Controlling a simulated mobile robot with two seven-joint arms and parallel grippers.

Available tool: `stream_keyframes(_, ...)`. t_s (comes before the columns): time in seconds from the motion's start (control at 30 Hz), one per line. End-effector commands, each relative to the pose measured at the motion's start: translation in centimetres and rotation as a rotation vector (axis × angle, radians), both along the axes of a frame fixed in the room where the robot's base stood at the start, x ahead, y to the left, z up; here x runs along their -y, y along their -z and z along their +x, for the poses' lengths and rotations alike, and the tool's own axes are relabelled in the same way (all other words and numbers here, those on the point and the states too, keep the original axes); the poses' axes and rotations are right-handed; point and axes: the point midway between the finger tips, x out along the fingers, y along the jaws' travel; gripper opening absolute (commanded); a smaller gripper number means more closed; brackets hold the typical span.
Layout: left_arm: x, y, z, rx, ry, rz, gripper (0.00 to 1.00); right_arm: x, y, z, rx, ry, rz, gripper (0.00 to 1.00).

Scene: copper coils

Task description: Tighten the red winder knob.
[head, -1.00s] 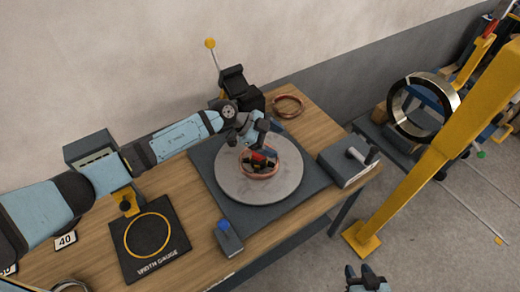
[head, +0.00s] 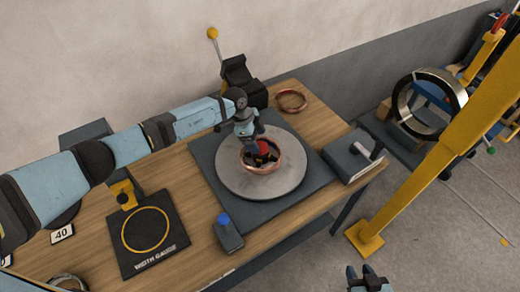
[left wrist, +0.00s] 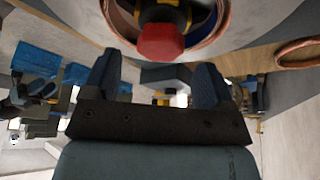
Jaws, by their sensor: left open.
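The red winder knob (head: 263,149) sits in the middle of a copper coil (head: 275,163) on the round grey turntable (head: 245,190). In the left wrist view the knob (left wrist: 160,42) shows large, just beyond the fingertips and roughly centred between them. My left gripper (head: 249,134) is open and close above the knob; no grip on it shows. Its two blue fingers (left wrist: 156,76) stand wide apart in the left wrist view. My right gripper (head: 361,275) is at the bottom edge of the head view, away from the table, with its fingers apart and empty.
A grey box with a black handle (head: 352,160) stands right of the turntable. A blue-buttoned box (head: 228,233) is in front, and the width gauge (head: 148,232) lies left. A loose copper ring (head: 291,99) lies behind. A yellow post (head: 440,135) stands beyond the table.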

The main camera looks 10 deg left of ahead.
Motion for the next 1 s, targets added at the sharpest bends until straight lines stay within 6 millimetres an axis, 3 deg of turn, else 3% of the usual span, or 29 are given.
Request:
stream_keyframes(0.03,0.3,1.4,0.0,0.000,0.000,-0.001,0.78,0.0,1.5,-0.1,-0.003,-0.003,-0.001,0.36)
stream_keyframes(0.2,1.0,2.7,0.0,0.000,-0.001,-0.001,0.78,-0.3,2.8,0.0,-0.006,-0.007,0.004,0.36)
stream_keyframes(0.67,1.3,3.1,0.0,0.000,0.000,-0.001,0.78,-0.8,2.6,0.3,-0.001,-0.013,0.012,0.36)
stream_keyframes(0.87,1.3,3.1,0.0,0.000,0.000,-0.001,0.32,-0.7,2.7,0.3,-0.002,-0.011,0.011,0.36)
stream_keyframes(1.0,1.3,3.1,0.0,-0.001,0.000,-0.001,0.29,-0.5,3.0,0.3,-0.004,-0.010,0.008,0.36)
